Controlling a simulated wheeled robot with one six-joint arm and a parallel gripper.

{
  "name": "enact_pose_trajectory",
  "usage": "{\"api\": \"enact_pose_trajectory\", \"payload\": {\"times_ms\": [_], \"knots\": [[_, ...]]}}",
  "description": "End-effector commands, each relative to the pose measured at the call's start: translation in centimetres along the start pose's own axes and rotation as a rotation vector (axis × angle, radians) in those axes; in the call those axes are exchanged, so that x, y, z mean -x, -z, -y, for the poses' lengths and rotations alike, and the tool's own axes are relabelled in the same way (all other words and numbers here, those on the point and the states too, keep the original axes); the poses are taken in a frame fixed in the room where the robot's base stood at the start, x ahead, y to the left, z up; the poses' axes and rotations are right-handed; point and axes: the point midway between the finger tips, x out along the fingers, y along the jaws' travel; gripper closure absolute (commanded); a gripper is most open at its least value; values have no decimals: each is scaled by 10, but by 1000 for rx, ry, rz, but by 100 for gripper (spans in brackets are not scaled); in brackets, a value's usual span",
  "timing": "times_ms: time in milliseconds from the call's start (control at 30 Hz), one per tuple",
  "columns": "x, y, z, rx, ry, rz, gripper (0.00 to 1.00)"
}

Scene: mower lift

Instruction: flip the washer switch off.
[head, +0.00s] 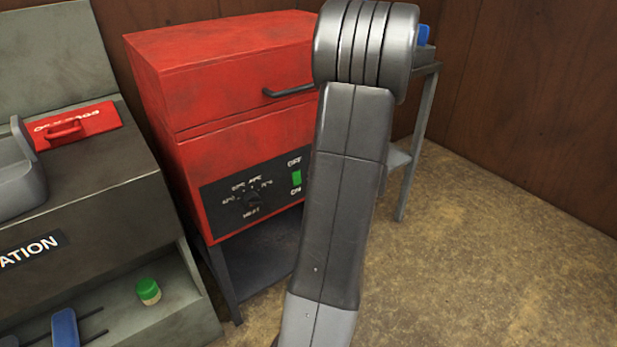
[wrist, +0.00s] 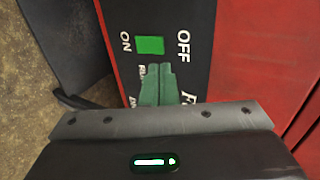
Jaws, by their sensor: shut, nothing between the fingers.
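The red washer (head: 240,90) has a black control panel (head: 225,205) on its front. The washer switch (head: 297,178) shows green, with OFF above it and ON below it. In the wrist view the green switch (wrist: 150,45) lies between ON at left and OFF at right. I cannot tell which way it is tilted. My gripper (wrist: 158,69) is shut and empty, its two green fingers side by side. The fingertips are just below the switch in the wrist view; a small gap shows. In the head view my arm hides the gripper and part of the panel.
A heat dial (head: 253,200) is left of the switch. A black handle (head: 290,90) juts from the washer's upper front. A grey station (head: 150,220) stands at left, with a green-capped jar (head: 148,291) on its lower shelf. The floor (head: 480,250) at right is clear.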

Motion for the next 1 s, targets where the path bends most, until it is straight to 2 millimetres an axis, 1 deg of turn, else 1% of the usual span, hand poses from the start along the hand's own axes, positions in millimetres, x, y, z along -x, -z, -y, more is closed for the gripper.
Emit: {"api": "enact_pose_trajectory", "payload": {"times_ms": [33,200,300,400,533,833,933,1000], "knots": [[13,1,4,-1,1,-2,100],[45,0,10,0,1,-2,100],[58,0,11,-1,0,-1,100],[65,0,13,0,0,0,100],[69,0,12,-1,-1,1,100],[68,-1,12,-1,-1,2,100],[64,-1,11,-1,-1,3,100],[57,-1,9,-1,-1,4,100]]}}
